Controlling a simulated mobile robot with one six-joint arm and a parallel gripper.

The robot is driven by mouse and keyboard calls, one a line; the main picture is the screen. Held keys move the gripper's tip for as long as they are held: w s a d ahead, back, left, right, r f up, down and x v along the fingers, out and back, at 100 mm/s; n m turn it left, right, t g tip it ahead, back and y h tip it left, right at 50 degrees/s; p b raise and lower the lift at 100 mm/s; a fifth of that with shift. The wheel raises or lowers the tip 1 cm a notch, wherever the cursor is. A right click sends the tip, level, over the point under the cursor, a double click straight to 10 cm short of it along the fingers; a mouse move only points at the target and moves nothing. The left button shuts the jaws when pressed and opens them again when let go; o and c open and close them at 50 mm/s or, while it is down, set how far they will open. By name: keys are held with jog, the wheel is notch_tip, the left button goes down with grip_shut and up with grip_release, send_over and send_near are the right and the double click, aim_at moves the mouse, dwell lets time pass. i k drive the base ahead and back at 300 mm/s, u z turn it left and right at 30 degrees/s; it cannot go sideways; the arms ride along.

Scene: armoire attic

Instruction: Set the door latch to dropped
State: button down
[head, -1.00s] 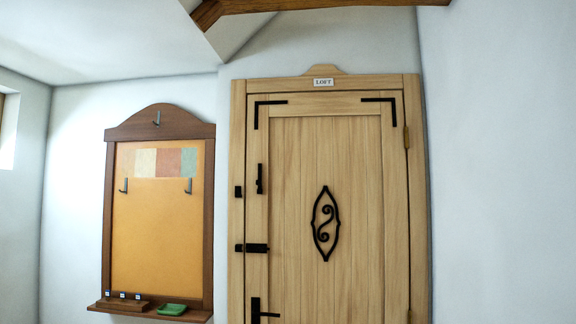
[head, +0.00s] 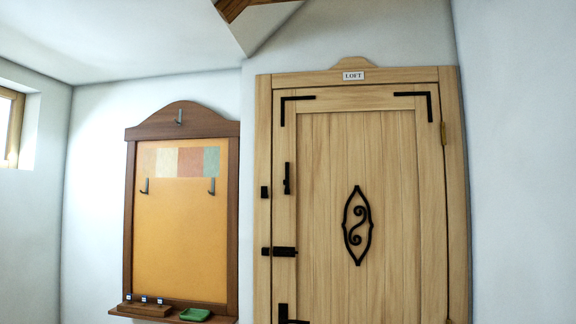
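A closed wooden door (head: 335,150) with a "LOFT" sign (head: 353,76) stands right of centre. Near its left edge is a black upright latch bar (head: 287,178), standing vertically, with a small black catch (head: 264,192) on the frame to its left. The bar and catch are apart. Below them a black horizontal bolt (head: 283,252) lies beside its keeper (head: 266,251) on the frame. A black handle (head: 285,312) is partly cut off at the bottom. My gripper is not in view.
A wooden board (head: 183,225) with hooks hangs left of the door. Its shelf (head: 160,317) bears a green dish (head: 194,314) and a small block with white tags. A window (head: 12,130) is at far left.

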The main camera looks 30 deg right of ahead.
aim_at(286, 182)
jog(key=u, duration=0.05)
jog(key=i, duration=1.35)
jog(key=u, duration=0.35)
